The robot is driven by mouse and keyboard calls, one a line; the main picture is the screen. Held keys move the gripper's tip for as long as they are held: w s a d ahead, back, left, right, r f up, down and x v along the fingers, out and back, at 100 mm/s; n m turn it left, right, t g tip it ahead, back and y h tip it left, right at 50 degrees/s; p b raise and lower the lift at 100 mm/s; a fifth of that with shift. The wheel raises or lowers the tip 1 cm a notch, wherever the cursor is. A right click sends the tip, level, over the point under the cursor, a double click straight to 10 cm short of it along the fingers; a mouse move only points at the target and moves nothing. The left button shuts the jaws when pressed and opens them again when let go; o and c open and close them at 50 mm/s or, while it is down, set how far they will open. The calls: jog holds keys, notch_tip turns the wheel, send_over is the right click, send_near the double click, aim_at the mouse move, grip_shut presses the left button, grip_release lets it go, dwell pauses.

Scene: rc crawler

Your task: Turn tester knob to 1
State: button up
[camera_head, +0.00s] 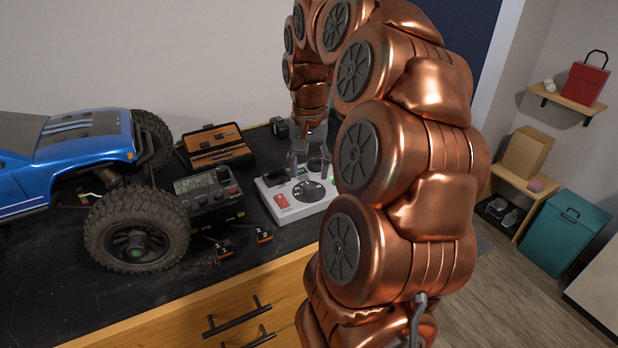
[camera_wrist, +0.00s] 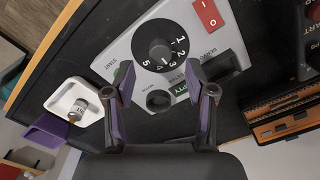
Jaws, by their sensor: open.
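The light grey tester (camera_head: 290,210) sits on the black bench top, with a red rocker switch (camera_head: 281,201). Its black knob (camera_wrist: 158,48) carries white numbers 1 to 5 around a round hub; in the head view the numbered knob (camera_head: 308,191) is small. Which number is selected cannot be told. A smaller plain black round part (camera_wrist: 159,100) is on the tester closer to my fingers. My gripper (camera_wrist: 158,82) is open and empty above the tester, its purple-padded fingers spread on either side of that small part. The numbered knob lies just beyond the fingertips in the wrist view.
A black meter (camera_head: 208,195) and a blue crawler with a big tyre (camera_head: 137,230) stand left of the tester. An open tool case (camera_head: 214,148) is behind. Small tags numbered 1 (camera_head: 223,250) and 2 (camera_head: 264,235) lie in front. My arm hides the bench's right side.

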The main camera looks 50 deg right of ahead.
aim_at(309, 185)
jog(key=shift+f+p, duration=0.6)
jog(key=shift+f, duration=1.4)
jog(key=shift+c, duration=0.2)
grip_shut()
